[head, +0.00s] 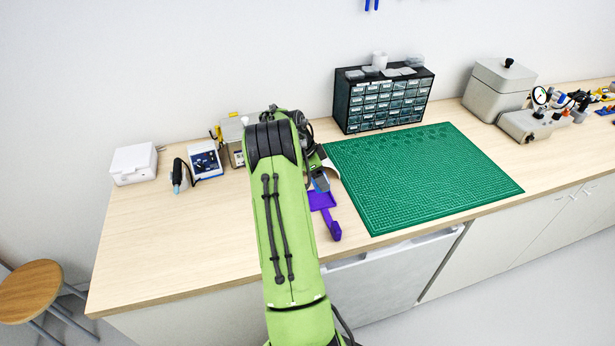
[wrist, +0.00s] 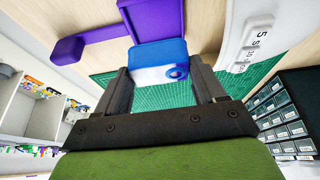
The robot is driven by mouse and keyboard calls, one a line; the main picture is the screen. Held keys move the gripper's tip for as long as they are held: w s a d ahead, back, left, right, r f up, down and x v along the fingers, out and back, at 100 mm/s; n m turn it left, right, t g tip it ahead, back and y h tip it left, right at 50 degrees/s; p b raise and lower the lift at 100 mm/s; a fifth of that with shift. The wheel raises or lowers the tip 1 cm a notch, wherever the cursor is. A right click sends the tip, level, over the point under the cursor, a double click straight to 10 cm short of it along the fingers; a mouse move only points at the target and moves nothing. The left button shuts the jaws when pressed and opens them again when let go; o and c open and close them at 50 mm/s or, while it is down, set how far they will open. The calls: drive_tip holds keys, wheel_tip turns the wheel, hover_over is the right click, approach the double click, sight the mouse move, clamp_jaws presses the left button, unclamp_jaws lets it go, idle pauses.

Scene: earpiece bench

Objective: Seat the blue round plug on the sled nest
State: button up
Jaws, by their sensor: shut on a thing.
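The purple sled (head: 332,225) lies on the bench just left of the green mat; it also shows at the top of the wrist view (wrist: 157,20). My gripper (wrist: 160,75) is shut on the blue round plug (wrist: 160,51), which appears as a blue and white body with a blue ring on its near side. In the wrist view the plug overlaps the end of the purple sled. I cannot tell whether they touch. In the head view my gripper (head: 320,182) is over the sled's far end, and my arm hides part of that area.
A green cutting mat (head: 425,180) covers the bench to the right. A dark drawer cabinet (head: 383,100) stands behind it. A white piece with printed marks (wrist: 250,35) is close to the right finger in the wrist view. The bench at left front is clear.

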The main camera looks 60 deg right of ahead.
drive_tip(key=shift+d, duration=0.1)
drive_tip(key=shift+f+b, duration=0.1)
drive_tip(key=shift+b, duration=0.2)
wheel_tip(320, 180, down, 6)
drive_tip(key=b, duration=0.5)
drive_tip(key=shift+r, duration=0.25)
drive_tip(key=shift+f+b, duration=0.3)
drive_tip(key=shift+b, duration=0.2)
idle(1.1)
drive_tip(key=o, duration=1.1)
drive_tip(key=shift+o, duration=0.2)
drive_tip(key=p+v, duration=0.2)
drive_tip(key=v, duration=1.4)
drive_tip(key=shift+p, duration=0.35)
